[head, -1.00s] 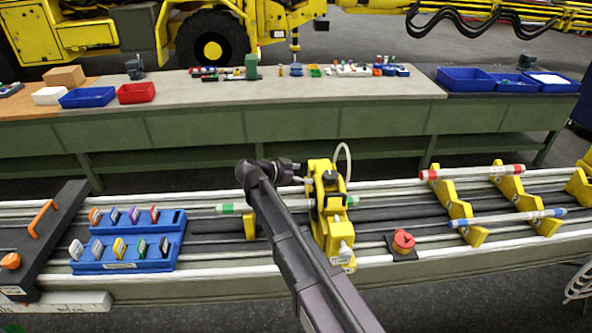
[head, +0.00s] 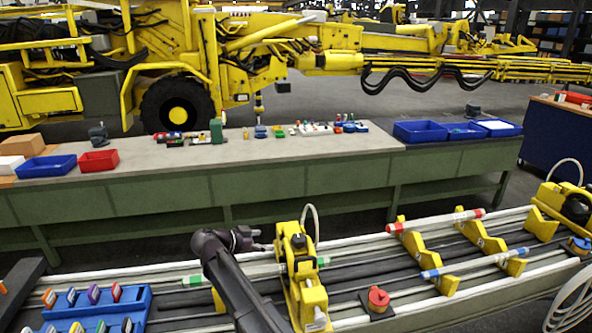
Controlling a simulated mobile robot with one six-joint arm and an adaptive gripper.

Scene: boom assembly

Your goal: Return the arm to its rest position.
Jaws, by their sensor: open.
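My arm (head: 240,290) rises from the bottom of the head view and bends at a dark joint over the near assembly bench. My gripper (head: 262,246) is at the end of the short dark wrist, pointing right. It is small in the picture, appears empty and is open; its fingers are hard to make out. It is just left of the yellow upright unit (head: 296,265) with a pale hose loop. I cannot tell whether the two touch.
A red push-button (head: 377,299) sits right of the yellow unit. Yellow brackets (head: 424,254) carry striped rods. A blue rack (head: 133,305) with coloured tabs is at lower left. A green workbench (head: 150,200) with trays stands behind, and a yellow machine (head: 180,75) beyond it.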

